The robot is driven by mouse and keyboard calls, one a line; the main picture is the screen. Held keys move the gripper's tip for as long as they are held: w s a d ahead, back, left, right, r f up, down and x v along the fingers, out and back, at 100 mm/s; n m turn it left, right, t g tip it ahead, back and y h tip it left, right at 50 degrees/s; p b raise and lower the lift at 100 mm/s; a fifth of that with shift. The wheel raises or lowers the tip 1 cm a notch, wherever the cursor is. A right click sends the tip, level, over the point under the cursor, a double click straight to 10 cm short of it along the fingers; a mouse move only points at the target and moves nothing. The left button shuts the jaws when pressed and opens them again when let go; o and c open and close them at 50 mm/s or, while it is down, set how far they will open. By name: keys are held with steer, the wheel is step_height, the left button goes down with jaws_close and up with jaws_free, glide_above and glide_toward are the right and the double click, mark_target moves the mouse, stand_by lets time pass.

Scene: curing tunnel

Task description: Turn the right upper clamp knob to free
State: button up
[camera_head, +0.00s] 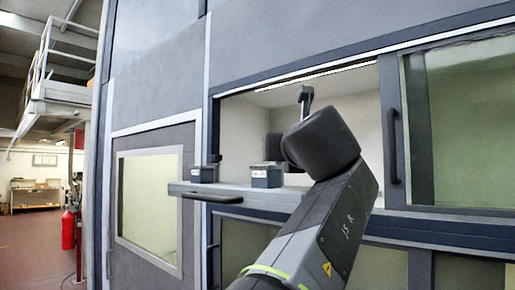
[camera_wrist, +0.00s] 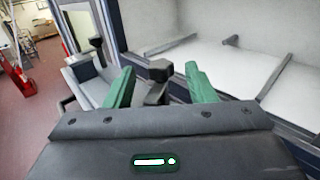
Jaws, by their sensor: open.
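In the wrist view, a dark knob (camera_wrist: 157,81) with a blocky head on a short stem shows between the two green fingers of my gripper (camera_wrist: 159,70). The fingers are open, one on each side of it, with gaps visible. Whether it is the right upper knob, and its depth relative to the fingertips, I cannot tell. A second dark knob (camera_wrist: 97,44) stands further left, beyond the left finger. In the head view my arm reaches to the opening, and its wrist hides the fingers. A dark upright piece (camera_head: 306,98) shows above the wrist; I cannot tell what it is.
In the head view, a grey shelf (camera_head: 235,189) juts from the tunnel opening, with a dark box (camera_head: 267,177) and another dark box (camera_head: 205,174) on it. A sliding window with a dark handle (camera_head: 393,146) is at right. A red extinguisher (camera_head: 69,229) stands far left.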

steer(key=shift+w+a, duration=0.1)
steer(key=shift+w, duration=1.2)
steer(key=c, duration=1)
steer(key=shift+n+y, duration=0.3)
steer(key=shift+y, duration=0.1)
steer(key=n+y, duration=0.1)
steer(key=y, duration=0.1)
steer(key=n+g+y, duration=0.1)
steer(key=n+y, duration=0.1)
steer(key=y, duration=0.1)
steer(key=shift+w+d, duration=0.1)
steer(key=shift+d, duration=0.3)
steer(key=n+g+y, duration=0.2)
steer(key=y, duration=0.1)
steer(key=n+g+y, duration=0.2)
steer(key=n+y, duration=0.1)
steer(key=shift+w+d+g, duration=0.15)
steer(key=shift+d+g, duration=0.05)
steer(key=shift+g, duration=0.2)
steer(key=shift+n+y, duration=0.3)
steer(key=shift+y, duration=0.1)
